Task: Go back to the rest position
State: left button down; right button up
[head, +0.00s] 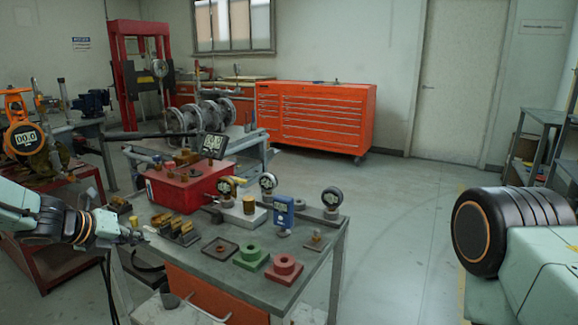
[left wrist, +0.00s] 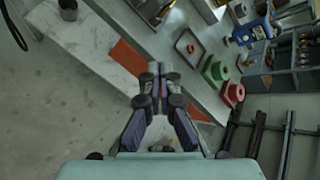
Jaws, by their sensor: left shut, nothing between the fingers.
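My left gripper (head: 138,232) comes in from the left in the head view, beside the left front edge of the grey workbench (head: 215,267). In the left wrist view the left gripper (left wrist: 154,72) has its fingers together with nothing between them, above the edge of the bench and the floor. My right gripper does not show; a rounded part of my own body fills the right side of the head view. No gate valve can be clearly picked out.
The bench holds a red box (head: 187,185), a green block (head: 250,257), a red block (head: 284,268), a blue device (head: 283,212) and several gauges. An orange tool cabinet (head: 315,117) stands at the back. A grey shelf (head: 540,140) stands at right. Floor is clear between them.

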pick_arm(q)
jog(key=s+d+f+n+g, duration=0.2)
jog(key=s+d+f+n, duration=1.15)
jog(key=n, duration=0.95)
jog(key=s+f+n+g+y, duration=0.2)
jog(key=s+f, duration=0.4)
jog(key=s, duration=1)
jog(key=s+a+f+n+g+y, duration=0.1)
jog(key=s+f+n+g, duration=0.4)
jog(key=s, duration=1.2)
jog(key=f+n+y, duration=0.1)
jog(key=n, duration=0.1)
jog(key=shift+a+f+n, duration=0.2)
jog(key=shift+f+n, duration=0.1)
jog(key=shift+f, duration=0.1)
jog(key=c, duration=2)
grip_release()
jog(key=shift+c, duration=0.2)
